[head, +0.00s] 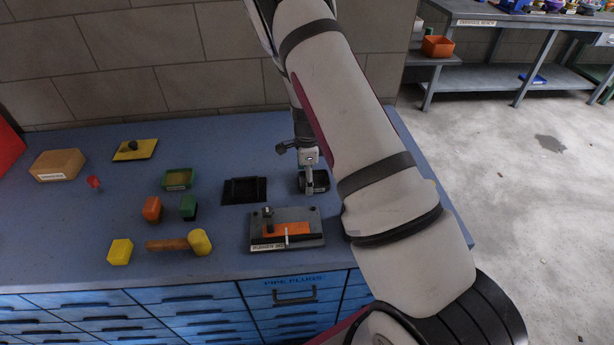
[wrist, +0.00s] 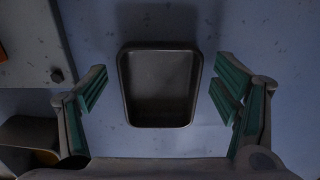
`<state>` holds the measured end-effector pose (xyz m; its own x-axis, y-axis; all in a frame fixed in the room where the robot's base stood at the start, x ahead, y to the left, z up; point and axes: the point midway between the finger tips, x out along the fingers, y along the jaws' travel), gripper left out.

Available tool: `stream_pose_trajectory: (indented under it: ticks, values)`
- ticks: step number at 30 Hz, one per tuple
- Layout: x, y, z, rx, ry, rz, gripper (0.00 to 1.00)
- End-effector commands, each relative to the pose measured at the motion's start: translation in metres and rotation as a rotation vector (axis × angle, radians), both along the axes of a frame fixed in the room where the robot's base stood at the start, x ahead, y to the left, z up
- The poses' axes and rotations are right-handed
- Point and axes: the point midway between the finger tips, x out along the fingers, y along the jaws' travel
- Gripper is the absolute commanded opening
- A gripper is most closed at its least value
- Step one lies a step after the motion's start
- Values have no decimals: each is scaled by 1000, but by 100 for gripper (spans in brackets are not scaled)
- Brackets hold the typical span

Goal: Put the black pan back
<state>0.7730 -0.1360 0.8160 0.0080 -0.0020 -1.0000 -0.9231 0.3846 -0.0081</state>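The black pan (wrist: 160,122) is a small open dish with sloped walls, empty inside, on the blue bench top. In the wrist view it lies between the green-padded fingers of my gripper (wrist: 160,88), with a gap on both sides. My gripper is open. In the head view my gripper (head: 308,176) is above the black pan (head: 321,184), which it partly hides. A flat black square holder (head: 244,191) with a raised rim lies empty on the bench to the left of the pan.
A grey fixture (head: 262,217) with an orange plate and knob stands in front of the holder and pan. A wall stands behind.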

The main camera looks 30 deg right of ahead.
Motion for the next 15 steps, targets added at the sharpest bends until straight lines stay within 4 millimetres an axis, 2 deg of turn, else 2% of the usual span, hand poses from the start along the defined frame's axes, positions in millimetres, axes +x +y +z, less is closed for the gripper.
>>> stream_pose_trajectory:
  ticks: [8,11,15]
  values:
    - [0,0,4,0,-1,1,82]
    - [1,0,14,-1,-2,2,82]
    - [1,0,40,-1,-4,0,82]
